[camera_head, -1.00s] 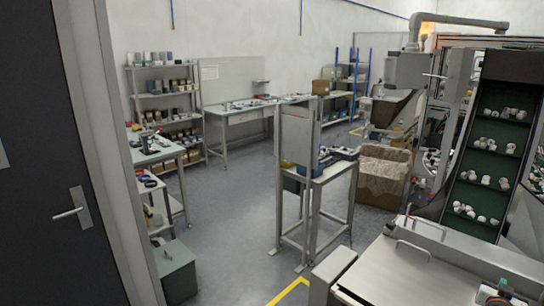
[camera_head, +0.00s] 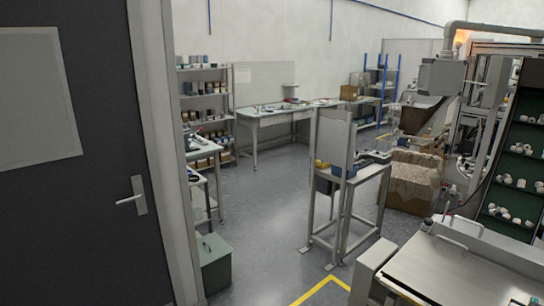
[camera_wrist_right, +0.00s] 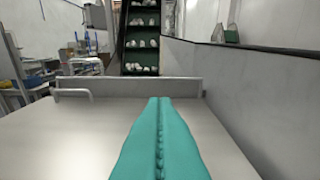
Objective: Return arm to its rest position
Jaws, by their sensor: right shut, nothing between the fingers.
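My right gripper (camera_wrist_right: 160,102) shows in the right wrist view as two long teal fingers pressed together, with nothing between them. It is above a bare steel top (camera_wrist_right: 85,135) and points toward a low raised edge with a handle (camera_wrist_right: 72,93). In the head view the same kind of steel top (camera_head: 450,272) fills the lower right, and only a small, unclear piece shows at the bottom right corner. My left gripper is in neither view.
A green-backed rack (camera_head: 517,175) with white caps stands beyond the steel top. A grey wall panel (camera_wrist_right: 270,85) runs along the right in the wrist view. A dark door (camera_head: 75,180) fills the left of the head view. Open floor (camera_head: 265,215) lies between.

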